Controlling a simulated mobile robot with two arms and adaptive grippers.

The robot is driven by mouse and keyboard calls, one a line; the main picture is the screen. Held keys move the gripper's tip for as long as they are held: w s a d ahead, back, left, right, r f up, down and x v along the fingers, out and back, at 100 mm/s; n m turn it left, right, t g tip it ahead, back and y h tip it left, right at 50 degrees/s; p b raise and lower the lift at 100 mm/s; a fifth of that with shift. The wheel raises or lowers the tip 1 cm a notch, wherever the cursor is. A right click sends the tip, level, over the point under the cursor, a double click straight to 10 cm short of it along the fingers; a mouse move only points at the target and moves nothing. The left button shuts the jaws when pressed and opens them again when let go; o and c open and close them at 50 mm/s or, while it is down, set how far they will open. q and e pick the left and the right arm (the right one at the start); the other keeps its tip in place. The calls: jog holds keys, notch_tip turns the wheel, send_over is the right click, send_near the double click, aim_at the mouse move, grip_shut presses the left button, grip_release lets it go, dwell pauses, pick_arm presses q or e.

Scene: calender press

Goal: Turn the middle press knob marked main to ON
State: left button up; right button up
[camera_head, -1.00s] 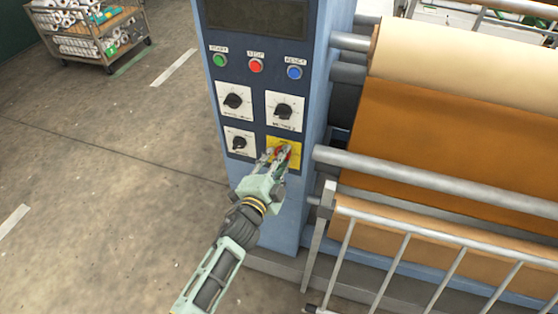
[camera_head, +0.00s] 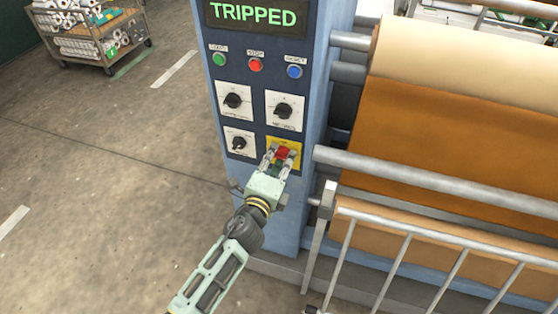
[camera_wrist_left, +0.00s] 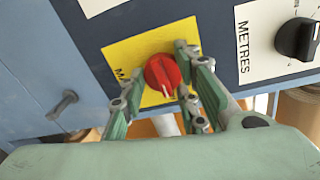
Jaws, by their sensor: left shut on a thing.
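The red knob (camera_head: 283,153) sits on a yellow plate (camera_head: 296,144), the lower right of the dials on the press's blue control column. In the left wrist view the red knob (camera_wrist_left: 161,72) has a pale pointer line, and the yellow plate (camera_wrist_left: 125,52) shows part of a label starting "MA"; the rest is hidden. My left gripper (camera_head: 282,157) is shut on the red knob, its green fingers on either side. The display (camera_head: 253,16) above reads TRIPPED in green. My right gripper is not in view.
Black dials on white plates (camera_head: 285,110) sit above and left of the knob. Green, red and blue buttons (camera_head: 256,65) are higher up. Rollers and a metal railing (camera_head: 430,240) stand close on the right. Open floor (camera_head: 100,190) lies to the left.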

pick_arm(q)
jog(key=shift+s+f, duration=0.2)
jog(key=shift+f, duration=0.35)
jog(key=o, duration=1)
jog(key=shift+o, duration=0.2)
jog(key=shift+w+r, duration=0.1)
jog(key=shift+r, duration=0.1)
jog(key=shift+r, duration=0.15)
jog(key=v, duration=1.2)
